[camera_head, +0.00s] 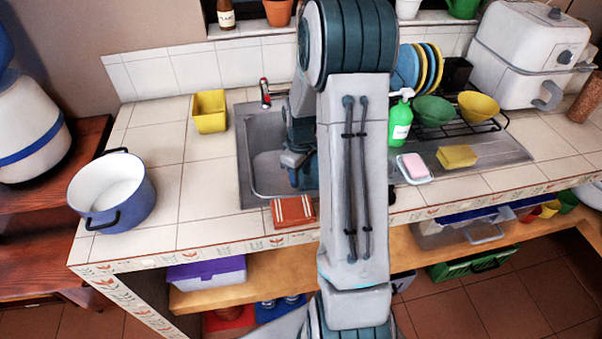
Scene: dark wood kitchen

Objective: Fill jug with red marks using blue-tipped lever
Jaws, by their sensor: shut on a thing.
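At the back edge of the sink (262,181), a tap lever or handle with a red part (265,93) stands upright. I see no blue-tipped lever; the rest of the tap is hidden behind my arm. I see no jug with red marks, and one could be behind my arm. My arm crosses the middle of the view. Parts of my wrist show over the sink, just left of the big arm link. My gripper's fingers are hidden behind that link, so what they hold does not show.
A blue-and-white pot (112,191) and a yellow container (210,111) stand left of the sink. Right are a green soap bottle (400,117), bowls (433,110), a pink soap dish (413,168) and a sponge (457,156). A red-striped cloth (293,211) lies at the front edge.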

